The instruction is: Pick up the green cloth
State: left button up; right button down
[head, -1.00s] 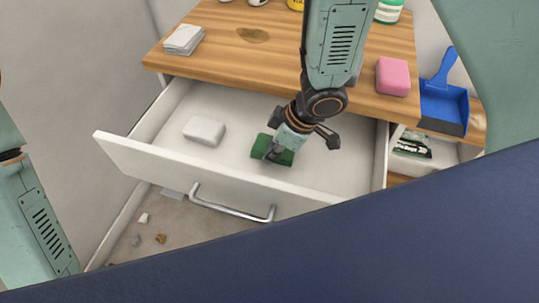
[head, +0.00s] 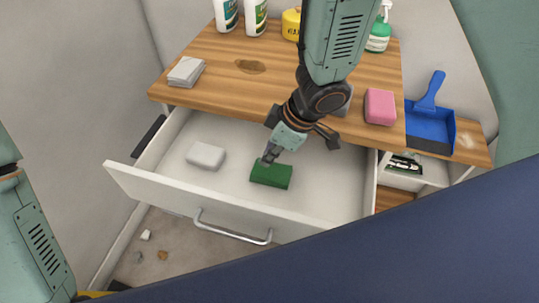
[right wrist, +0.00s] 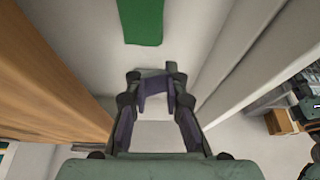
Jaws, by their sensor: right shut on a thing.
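The green cloth (head: 271,175) lies on the floor of the open white drawer (head: 320,195). My right gripper (head: 285,150) is over the drawer. One of its fingers overlaps the far edge of the cloth in the head view. In the right wrist view the cloth (right wrist: 143,20) lies beyond the fingertips (right wrist: 155,80), apart from them in the picture. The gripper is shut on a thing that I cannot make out. My left gripper is out of view; only part of my left arm shows at the left edge.
A white block (head: 206,155) lies left of the cloth in the drawer. The wooden counter (head: 215,60) behind holds bottles, a pink sponge (head: 380,106) and grey cloths (head: 186,71). A blue dustpan (head: 430,122) lies at the right. The drawer front has a metal handle (head: 232,232).

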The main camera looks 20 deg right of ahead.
jog(key=shift+r, duration=0.45)
jog(key=shift+c, duration=2.1)
grip_release()
jog(key=v, duration=1.2)
